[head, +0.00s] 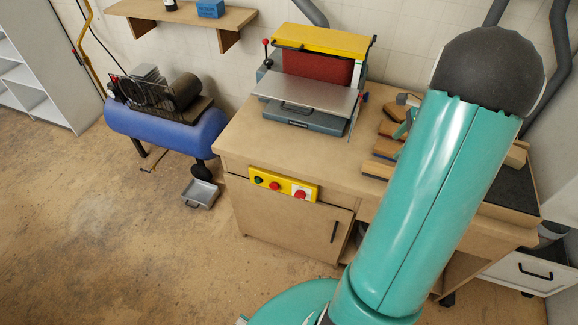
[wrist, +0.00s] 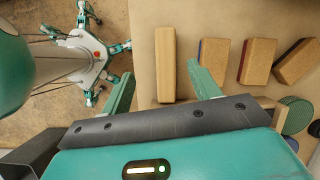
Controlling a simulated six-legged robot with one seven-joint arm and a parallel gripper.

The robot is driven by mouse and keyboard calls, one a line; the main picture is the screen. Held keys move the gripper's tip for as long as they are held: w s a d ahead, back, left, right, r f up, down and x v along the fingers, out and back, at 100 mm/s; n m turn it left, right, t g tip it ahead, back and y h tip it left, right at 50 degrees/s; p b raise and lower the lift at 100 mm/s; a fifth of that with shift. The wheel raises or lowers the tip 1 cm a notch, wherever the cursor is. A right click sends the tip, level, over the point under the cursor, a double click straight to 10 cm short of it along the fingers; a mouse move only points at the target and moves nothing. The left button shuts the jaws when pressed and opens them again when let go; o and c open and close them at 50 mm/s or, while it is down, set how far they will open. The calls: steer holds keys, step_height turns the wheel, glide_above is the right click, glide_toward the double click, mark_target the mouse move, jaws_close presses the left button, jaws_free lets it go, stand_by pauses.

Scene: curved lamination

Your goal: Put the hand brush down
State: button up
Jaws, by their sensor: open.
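A long, pale wooden piece (wrist: 166,62) lies on the bench in the wrist view, close to the bench edge. It may be the wooden back of the hand brush; no bristles show, so I cannot tell. My gripper (wrist: 160,70) is open, with one teal finger on each side of its lower end. A gap shows on the left; the right finger is close to it, and I cannot tell if they touch. In the head view my arm hides most of my gripper. The workbench (head: 245,130) carries the piece.
Several wooden blocks (wrist: 213,65) with coloured faces lie to the right, beside round discs (wrist: 294,115). A yellow-topped sanding machine (head: 318,75) stands at the bench's back. A grey dustpan (head: 200,193) lies on the floor near the blue compressor (head: 150,127). The bench's left front is clear.

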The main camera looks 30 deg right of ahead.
steer(key=w+a+r+n+h, duration=0.1)
steer(key=a+r+n, duration=0.3)
steer(key=a, duration=0.3)
steer(key=w+a+r+n, duration=0.2)
steer(key=a+r+n, duration=0.2)
steer(key=a, duration=0.4)
steer(key=w+a+r+n+h, duration=0.1)
steer(key=a+r+n, duration=0.2)
steer(key=a+r, duration=0.3)
steer(key=s+a+r+n+t, duration=0.1)
steer(key=s+a+n, duration=0.4)
steer(key=a, duration=0.5)
steer(key=s+a+r+n+t, duration=0.1)
steer(key=s+a+r+n, duration=0.1)
steer(key=s+a+n, duration=0.3)
steer(key=a+n, duration=0.4)
steer(key=a, duration=0.1)
steer(key=shift+a+n+h, duration=0.2)
steer(key=shift+n+h, duration=0.1)
steer(key=shift+h, duration=0.1)
